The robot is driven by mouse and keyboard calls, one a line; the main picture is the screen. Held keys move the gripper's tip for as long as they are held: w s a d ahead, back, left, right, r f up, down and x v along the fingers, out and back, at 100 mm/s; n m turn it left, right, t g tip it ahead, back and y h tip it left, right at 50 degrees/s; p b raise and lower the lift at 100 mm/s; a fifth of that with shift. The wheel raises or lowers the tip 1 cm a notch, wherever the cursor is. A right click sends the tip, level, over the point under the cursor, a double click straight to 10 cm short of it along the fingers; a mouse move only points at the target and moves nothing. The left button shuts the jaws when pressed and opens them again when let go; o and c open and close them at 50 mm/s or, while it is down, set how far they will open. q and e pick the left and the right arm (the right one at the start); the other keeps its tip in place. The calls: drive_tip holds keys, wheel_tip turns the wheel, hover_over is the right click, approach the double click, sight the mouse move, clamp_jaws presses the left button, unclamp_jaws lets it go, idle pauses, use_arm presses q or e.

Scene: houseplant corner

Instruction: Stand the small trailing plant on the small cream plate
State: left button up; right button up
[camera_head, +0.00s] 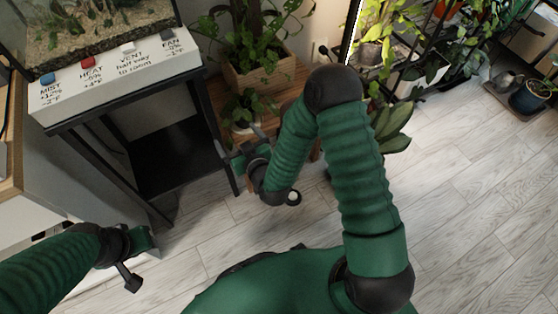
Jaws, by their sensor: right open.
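The small trailing plant (246,104) has green leaves and sits in a small white pot on a wooden stand (285,101), in front of a larger wooden planter. My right gripper (240,143) is open at the near side of the pot. Its fingers are close to the pot, but I cannot tell whether they touch it. I cannot make out the small cream plate; my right arm covers part of the stand. My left gripper (133,264) is low at the left, away from the plant, and its jaws are unclear.
A wooden planter (262,76) with a leafy plant stands just behind the small pot. A glass tank (95,28) rests on a labelled white panel (118,75) over a black frame at the left. The pale plank floor (470,190) is clear at the right.

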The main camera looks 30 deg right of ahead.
drive_tip(key=s+d+r+g, duration=0.2)
drive_tip(key=s+g, duration=0.4)
drive_tip(key=s, duration=0.5)
drive_tip(key=s+d+r+g, duration=0.2)
drive_tip(key=s+d+g, duration=0.2)
drive_tip(key=s, duration=0.7)
drive_tip(key=shift+d+r+m+g+h, duration=0.35)
drive_tip(key=shift+d+m+g+h, duration=0.05)
drive_tip(key=shift+g, duration=0.7)
drive_tip(key=shift+w+r, duration=0.1)
